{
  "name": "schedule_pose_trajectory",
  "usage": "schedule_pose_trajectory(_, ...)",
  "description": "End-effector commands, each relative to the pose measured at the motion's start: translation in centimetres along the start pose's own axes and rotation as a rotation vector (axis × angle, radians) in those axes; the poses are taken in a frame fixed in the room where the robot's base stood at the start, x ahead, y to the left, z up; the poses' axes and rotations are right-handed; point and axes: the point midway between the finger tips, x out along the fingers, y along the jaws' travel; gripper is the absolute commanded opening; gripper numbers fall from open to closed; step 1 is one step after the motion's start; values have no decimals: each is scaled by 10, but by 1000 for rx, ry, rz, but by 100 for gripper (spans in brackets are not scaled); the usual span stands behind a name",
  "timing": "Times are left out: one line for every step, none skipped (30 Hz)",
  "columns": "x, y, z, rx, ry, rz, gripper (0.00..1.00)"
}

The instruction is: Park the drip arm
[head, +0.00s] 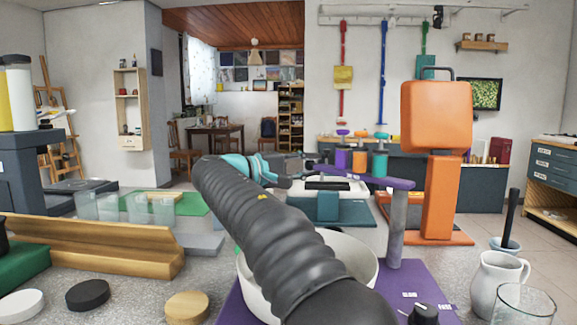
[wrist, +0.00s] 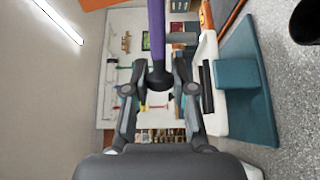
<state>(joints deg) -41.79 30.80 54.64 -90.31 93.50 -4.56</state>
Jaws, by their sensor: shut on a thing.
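The drip arm (head: 385,181) is a purple bar on top of a grey post (head: 397,230), which stands on a purple base (head: 385,290). Its free end points left, above the far side of a white bowl (head: 365,265) that my arm partly hides. My gripper (head: 308,166) is at that free end. In the wrist view the fingers of my gripper (wrist: 160,88) close around the dark knob (wrist: 160,76) at the end of the purple bar (wrist: 157,30).
An orange machine (head: 436,120) stands behind and right of the post. A teal device (head: 345,208) sits behind the bar. A white jug (head: 497,280) and a glass (head: 522,303) stand front right. Glasses (head: 110,207) and a wooden rail (head: 110,245) are left.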

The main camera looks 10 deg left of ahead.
Motion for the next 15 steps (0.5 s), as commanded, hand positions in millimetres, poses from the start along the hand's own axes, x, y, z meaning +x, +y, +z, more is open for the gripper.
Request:
schedule_pose_trajectory(5,-1,1,-1,-14,-2,0)
schedule_pose_trajectory(6,-1,1,-1,-18,-2,0)
schedule_pose_trajectory(8,-1,2,-1,-23,-2,0)
schedule_pose_trajectory(9,-1,2,-1,-25,-2,0)
schedule_pose_trajectory(10,-1,2,-1,-27,-2,0)
schedule_pose_trajectory(10,-1,2,-1,-28,-2,0)
schedule_pose_trajectory(10,-1,3,-1,-29,-2,0)
schedule_pose_trajectory(10,-1,3,-1,-29,-2,0)
schedule_pose_trajectory(10,-2,3,-2,-29,-2,0)
schedule_pose_trajectory(10,-2,3,-2,-29,-2,0)
schedule_pose_trajectory(10,-2,3,-2,-29,-2,0)
schedule_pose_trajectory(10,-2,3,-2,-29,-3,0)
schedule_pose_trajectory(10,-2,3,-2,-29,-3,0)
schedule_pose_trajectory(10,-2,3,-2,-29,-3,0)
schedule_pose_trajectory(10,-2,3,-2,-29,-3,30)
